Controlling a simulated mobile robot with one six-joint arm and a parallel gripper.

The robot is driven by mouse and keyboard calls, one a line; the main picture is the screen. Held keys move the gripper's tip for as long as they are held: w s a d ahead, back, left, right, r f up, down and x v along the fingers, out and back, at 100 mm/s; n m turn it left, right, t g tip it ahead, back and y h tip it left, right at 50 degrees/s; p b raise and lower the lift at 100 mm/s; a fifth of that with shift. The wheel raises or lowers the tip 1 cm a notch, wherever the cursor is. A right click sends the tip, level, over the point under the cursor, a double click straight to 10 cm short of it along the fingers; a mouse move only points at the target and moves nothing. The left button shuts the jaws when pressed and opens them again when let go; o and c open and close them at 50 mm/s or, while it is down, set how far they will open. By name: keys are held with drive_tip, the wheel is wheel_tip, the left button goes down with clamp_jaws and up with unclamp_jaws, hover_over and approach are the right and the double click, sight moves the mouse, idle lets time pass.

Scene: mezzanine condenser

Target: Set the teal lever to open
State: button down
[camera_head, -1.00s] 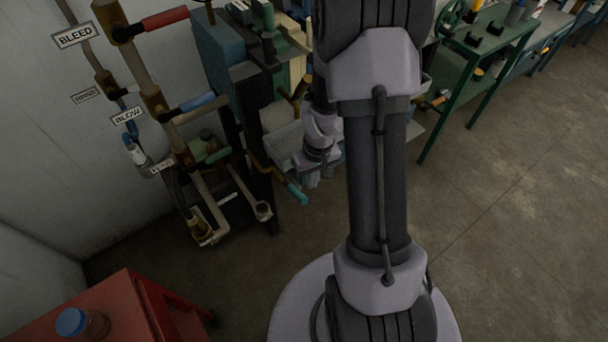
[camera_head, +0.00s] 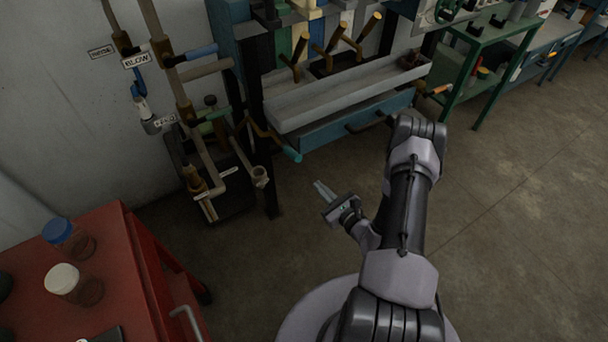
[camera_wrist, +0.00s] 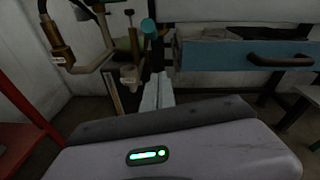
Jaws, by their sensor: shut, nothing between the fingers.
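The teal lever (camera_head: 290,152) is a brass-coloured rod with a teal grip, sticking out toward me and tilted down beside the dark post, left of the grey trough. Its teal end also shows in the wrist view (camera_wrist: 148,27), at top centre. My gripper (camera_head: 321,189) is shut and empty. It is in front of the lever and lower in the head view, over the floor, apart from it. In the wrist view the fingers (camera_wrist: 158,90) point forward, with the teal end above them in the picture. I cannot read any open or shut marking for this lever.
A blue drawer with a dark handle (camera_head: 365,123) is right of the lever, under the trough (camera_head: 345,100). Labelled pipes with a blue-handled valve (camera_head: 195,52) stand left. A red cart (camera_head: 150,255) with jars is at lower left. The floor (camera_head: 500,200) at right is clear.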

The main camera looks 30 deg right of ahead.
sight(300, 159)
drive_tip(key=w+a+r+b, duration=0.1)
drive_tip(key=w+r+b, duration=0.1)
drive_tip(key=w, duration=0.7)
drive_tip(key=shift+w+a+r+b, duration=0.25)
drive_tip(key=shift+w+a+b, duration=0.1)
drive_tip(key=shift+b, duration=0.5)
drive_tip(key=p, duration=0.1)
drive_tip(key=r+p, duration=0.1)
drive_tip(key=p, duration=0.1)
drive_tip(key=shift+w+a+r+g, duration=0.1)
drive_tip(key=shift+w+r+g, duration=0.05)
drive_tip(key=shift+r+g, duration=0.15)
drive_tip(key=g+p, duration=0.1)
drive_tip(key=p, duration=0.1)
drive_tip(key=shift+w+r+p, duration=0.1)
drive_tip(key=shift+r+p, duration=0.3)
drive_tip(key=shift+f+g, duration=0.3)
